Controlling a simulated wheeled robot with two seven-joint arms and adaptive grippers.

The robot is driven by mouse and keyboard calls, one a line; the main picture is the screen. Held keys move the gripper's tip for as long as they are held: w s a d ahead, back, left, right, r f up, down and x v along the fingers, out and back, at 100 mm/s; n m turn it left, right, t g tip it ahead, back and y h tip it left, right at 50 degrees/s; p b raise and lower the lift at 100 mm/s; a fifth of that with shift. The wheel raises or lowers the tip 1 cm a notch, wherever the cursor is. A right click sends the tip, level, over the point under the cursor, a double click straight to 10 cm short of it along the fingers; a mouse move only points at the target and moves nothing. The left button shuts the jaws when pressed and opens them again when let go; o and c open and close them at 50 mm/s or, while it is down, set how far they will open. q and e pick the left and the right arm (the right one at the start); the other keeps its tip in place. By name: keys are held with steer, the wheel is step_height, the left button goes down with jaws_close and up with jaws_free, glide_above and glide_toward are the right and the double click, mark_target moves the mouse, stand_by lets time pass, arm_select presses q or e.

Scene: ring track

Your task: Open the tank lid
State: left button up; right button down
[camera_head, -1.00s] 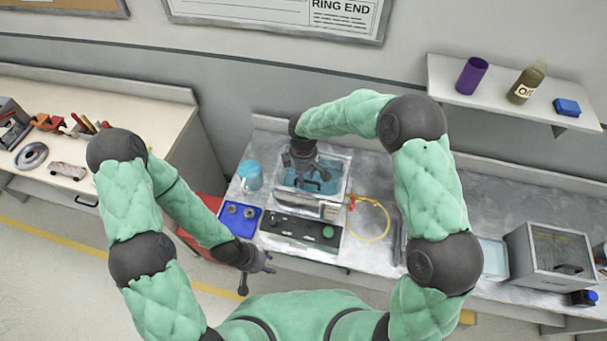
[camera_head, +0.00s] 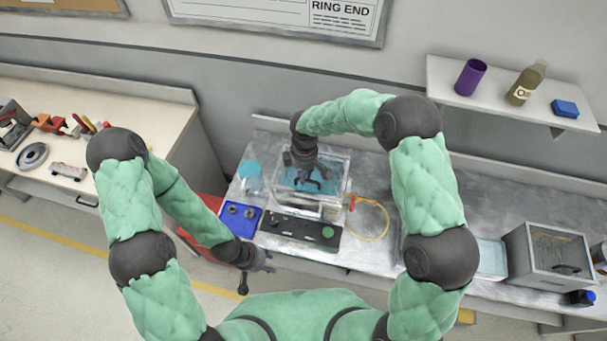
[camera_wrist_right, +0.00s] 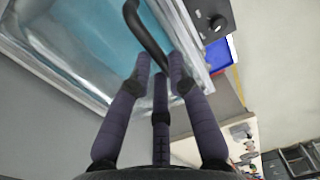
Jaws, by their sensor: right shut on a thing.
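The tank (camera_head: 345,172) is a clear-walled box with light blue inside, on the metal bench. Its lid (camera_wrist_right: 100,42) is a transparent pane with a pale frame and a black bar handle (camera_wrist_right: 146,30). My right gripper (camera_head: 312,186) reaches down over the tank. In the right wrist view its fingers (camera_wrist_right: 160,78) are shut on the handle. The lid appears to lie on the tank; the gripper hides part of it. My left gripper (camera_head: 268,262) hangs empty in front of the bench, and its finger opening is too small to judge.
A black control panel (camera_head: 300,232) with a green button is in front of the tank. A blue tray (camera_head: 240,217) and a blue-lidded jar (camera_head: 250,172) stand left, a yellow hose (camera_head: 384,222) right. A glass-fronted box (camera_head: 550,255) is further right. A shelf (camera_head: 500,102) hangs above.

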steer(key=r, duration=0.1)
steer(key=w+r+g+p, duration=0.2)
steer(key=shift+d+r+y, duration=0.2)
steer(key=shift+d+y, duration=0.1)
steer(key=shift+y, duration=0.1)
steer(key=shift+w+d+r, duration=0.25)
steer(key=shift+w+r, duration=0.35)
steer(key=shift+r, duration=0.1)
steer(key=shift+w+d+r, duration=0.25)
steer(key=shift+w+r, duration=0.4)
steer(key=shift+r, duration=0.1)
steer(key=shift+w+d+r, duration=0.25)
steer(key=shift+w+r, duration=0.35)
steer(key=shift+r, duration=0.1)
